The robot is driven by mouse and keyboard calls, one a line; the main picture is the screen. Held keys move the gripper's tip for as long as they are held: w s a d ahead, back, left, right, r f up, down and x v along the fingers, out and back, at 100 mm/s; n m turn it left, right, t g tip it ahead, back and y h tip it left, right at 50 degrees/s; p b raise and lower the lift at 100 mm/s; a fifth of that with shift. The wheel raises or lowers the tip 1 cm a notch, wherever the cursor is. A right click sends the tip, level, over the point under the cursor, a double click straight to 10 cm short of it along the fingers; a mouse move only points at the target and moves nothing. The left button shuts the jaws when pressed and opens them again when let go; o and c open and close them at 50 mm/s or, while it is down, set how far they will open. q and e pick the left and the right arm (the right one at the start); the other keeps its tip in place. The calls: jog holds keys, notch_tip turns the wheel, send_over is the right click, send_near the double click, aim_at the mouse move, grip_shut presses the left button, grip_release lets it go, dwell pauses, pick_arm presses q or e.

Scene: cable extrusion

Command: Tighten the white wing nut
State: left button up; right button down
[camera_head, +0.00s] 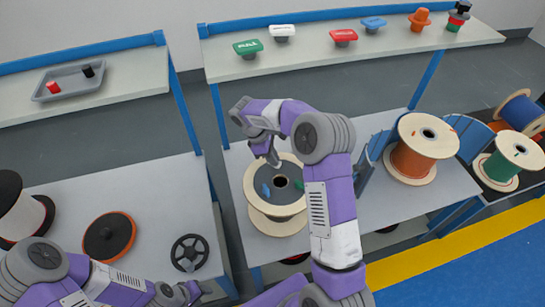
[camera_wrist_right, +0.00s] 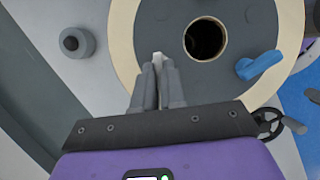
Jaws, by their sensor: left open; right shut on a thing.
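A wooden-flanged reel (camera_head: 290,223) with a dark face and a centre hole lies on the middle table. A small white piece, which appears to be the white wing nut (camera_wrist_right: 160,57), shows between my right fingertips at the reel face. My right gripper (camera_wrist_right: 161,68) is shut on it; in the head view this gripper (camera_head: 273,161) is at the far side of the reel, and the nut is mostly hidden. A blue wing nut (camera_wrist_right: 259,65) sits across the hole, also in the head view (camera_head: 265,188). My left gripper (camera_head: 193,291) is open at the bottom, away from the reel.
A black handwheel (camera_head: 189,252) and an orange-edged disc (camera_head: 109,237) lie on the left table. An orange cable reel (camera_head: 411,162) stands to the right.

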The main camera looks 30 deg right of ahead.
jog(key=shift+m+p, duration=0.45)
jog(key=shift+m, duration=0.05)
